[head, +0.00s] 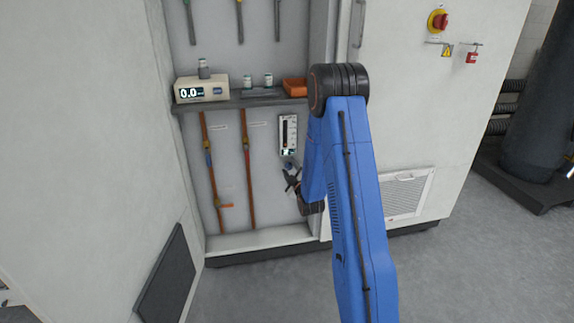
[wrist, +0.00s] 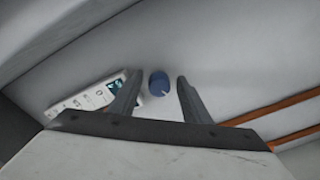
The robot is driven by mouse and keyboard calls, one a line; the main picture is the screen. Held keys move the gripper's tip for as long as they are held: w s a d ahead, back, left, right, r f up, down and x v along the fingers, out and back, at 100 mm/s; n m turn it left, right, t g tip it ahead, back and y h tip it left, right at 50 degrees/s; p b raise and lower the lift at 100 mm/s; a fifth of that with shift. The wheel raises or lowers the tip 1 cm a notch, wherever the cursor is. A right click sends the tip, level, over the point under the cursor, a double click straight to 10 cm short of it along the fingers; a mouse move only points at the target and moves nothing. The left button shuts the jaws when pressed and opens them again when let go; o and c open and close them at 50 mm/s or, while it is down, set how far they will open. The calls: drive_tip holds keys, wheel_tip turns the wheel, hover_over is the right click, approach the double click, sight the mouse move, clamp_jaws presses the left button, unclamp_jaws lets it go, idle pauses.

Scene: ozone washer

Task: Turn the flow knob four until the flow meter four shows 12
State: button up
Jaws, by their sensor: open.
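The flow meter (head: 288,134) is a tall white panel with a dark vertical scale on the back wall of the recess. It also shows tilted in the wrist view (wrist: 88,102), partly behind a finger; its reading is too small to make out. A blue round knob (wrist: 159,83) with a light pointer mark is on the wall beside the meter's end. No number is legible on either. My gripper (wrist: 158,88) is open, its two fingers on either side of the knob in the picture, with visible gaps. I cannot tell how far the tips are from it. In the head view my gripper (head: 292,180) is just below the meter.
A shelf (head: 245,102) above carries a display box (head: 202,90) reading 0.0, small jars and an orange tray (head: 295,87). Copper pipes (head: 212,170) run down the wall left of the meter. The cabinet's right front (head: 405,130) stands beside my arm.

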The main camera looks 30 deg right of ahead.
drive_tip(key=shift+w, duration=0.2)
drive_tip(key=shift+c, duration=0.3)
drive_tip(key=c, duration=1)
drive_tip(key=shift+o, duration=0.3)
